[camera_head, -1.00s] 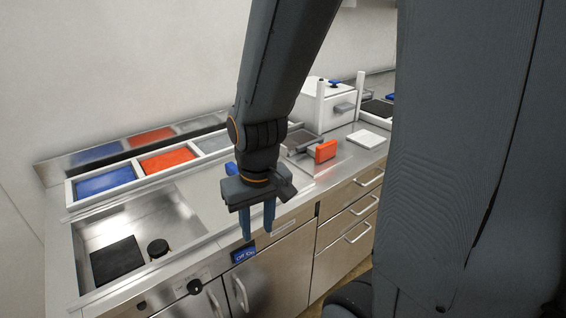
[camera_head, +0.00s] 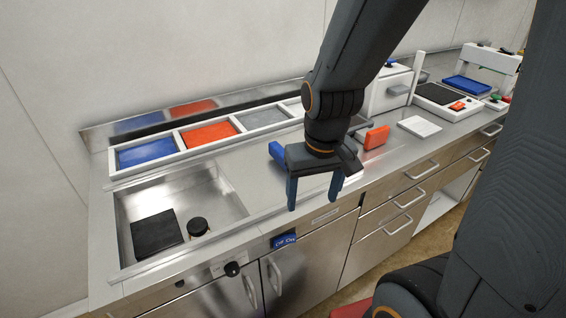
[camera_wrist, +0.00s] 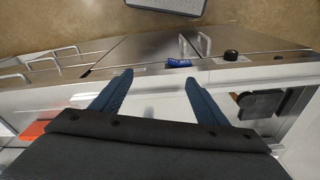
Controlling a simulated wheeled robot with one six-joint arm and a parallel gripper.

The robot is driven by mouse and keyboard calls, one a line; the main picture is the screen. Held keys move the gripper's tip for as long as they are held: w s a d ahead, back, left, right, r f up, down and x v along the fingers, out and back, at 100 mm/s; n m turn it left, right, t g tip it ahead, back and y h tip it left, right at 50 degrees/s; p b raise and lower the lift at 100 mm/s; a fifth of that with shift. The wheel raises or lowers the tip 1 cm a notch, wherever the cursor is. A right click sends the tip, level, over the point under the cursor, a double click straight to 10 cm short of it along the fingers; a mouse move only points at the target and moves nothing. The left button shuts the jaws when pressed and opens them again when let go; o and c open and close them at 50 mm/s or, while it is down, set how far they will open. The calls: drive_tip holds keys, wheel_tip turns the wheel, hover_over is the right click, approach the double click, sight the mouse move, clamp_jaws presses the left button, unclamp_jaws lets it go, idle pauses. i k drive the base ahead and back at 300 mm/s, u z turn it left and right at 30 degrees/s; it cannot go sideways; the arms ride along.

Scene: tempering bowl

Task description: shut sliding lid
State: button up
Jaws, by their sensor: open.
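I cannot tell for certain which part is the sliding lid. A flat steel panel (camera_head: 255,185) lies on the counter right of the open sunken basin (camera_head: 228,200). A blue block-like handle (camera_head: 277,151) stands at its back, partly hidden by my arm, and an orange handle (camera_head: 376,137) stands farther right. My gripper (camera_head: 314,195) hangs over the counter's front side, fingers apart and empty, pointing down. In the wrist view my gripper (camera_wrist: 158,92) is open with nothing between the fingers. The orange handle (camera_wrist: 33,130) shows at left there.
A black square (camera_head: 157,233) and a black round piece (camera_head: 197,227) lie in the basin. Blue (camera_head: 147,154) and orange (camera_head: 207,134) trays line the back. A white box (camera_head: 390,90) and a white plate (camera_head: 419,126) are at right. Door handles and a knob (camera_head: 232,269) project in front.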

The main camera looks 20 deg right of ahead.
sight(275, 150)
drive_tip(key=u, duration=0.9)
drive_tip(key=k, duration=0.8)
drive_tip(key=z, duration=0.75)
drive_tip(key=i, duration=1)
drive_tip(key=z, duration=0.05)
